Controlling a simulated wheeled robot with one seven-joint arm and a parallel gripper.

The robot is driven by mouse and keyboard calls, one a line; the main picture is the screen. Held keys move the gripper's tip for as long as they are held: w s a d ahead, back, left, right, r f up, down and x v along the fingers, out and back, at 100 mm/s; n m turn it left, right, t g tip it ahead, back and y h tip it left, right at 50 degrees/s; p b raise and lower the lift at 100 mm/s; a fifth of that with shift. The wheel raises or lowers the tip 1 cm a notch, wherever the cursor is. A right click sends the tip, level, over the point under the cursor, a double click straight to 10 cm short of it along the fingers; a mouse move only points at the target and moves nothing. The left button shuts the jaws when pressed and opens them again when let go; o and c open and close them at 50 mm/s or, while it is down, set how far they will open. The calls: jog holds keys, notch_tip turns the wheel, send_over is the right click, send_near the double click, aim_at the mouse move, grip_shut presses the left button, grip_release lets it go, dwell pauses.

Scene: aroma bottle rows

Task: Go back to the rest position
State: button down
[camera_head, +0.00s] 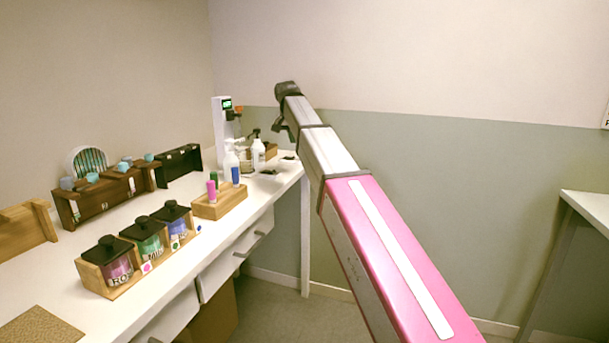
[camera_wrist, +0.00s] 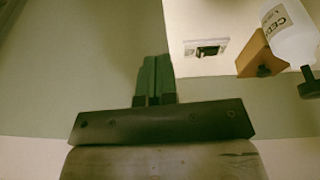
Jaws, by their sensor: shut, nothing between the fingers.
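My gripper (camera_head: 282,130) is beyond the right side of the bench's far end, in front of the wall, at the end of my stretched-out arm. In the wrist view my gripper's two dark fingers (camera_wrist: 154,72) are together with nothing between them, and they touch no object. A white bottle (camera_wrist: 290,32) with a partly readable label and a wooden block (camera_wrist: 261,54) show at the upper right of the wrist view, apart from the fingers.
The white bench (camera_head: 60,285) runs along the left. It holds a wooden rack of lidded jars (camera_head: 125,282), a small block (camera_head: 222,203) with coloured bottles, white pump bottles (camera_head: 231,160) and dark-brown racks (camera_head: 100,199). Another table (camera_head: 590,205) stands at the right, with open floor between.

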jog(key=s+d+f+n+g, duration=0.1)
jog(key=s+d+f, duration=0.3)
jog(key=f, duration=0.6)
jog(key=s+d+f, duration=0.3)
jog(key=d+f, duration=0.2)
jog(key=f, duration=0.4)
jog(key=s+d+f+n+g, duration=0.1)
jog(key=s+d+f, duration=0.3)
jog(key=f, duration=0.6)
jog(key=s+d+f, duration=0.5)
jog(key=s+f, duration=0.4)
jog(key=s, duration=0.1)
jog(key=s+d+f+n+y, duration=0.1)
jog(key=s+d+f, duration=0.4)
jog(key=s+f, duration=0.5)
jog(key=shift+s+f+n+g+y, duration=0.15)
jog(key=shift+n+g+y, duration=0.15)
jog(key=shift+g, duration=0.1)
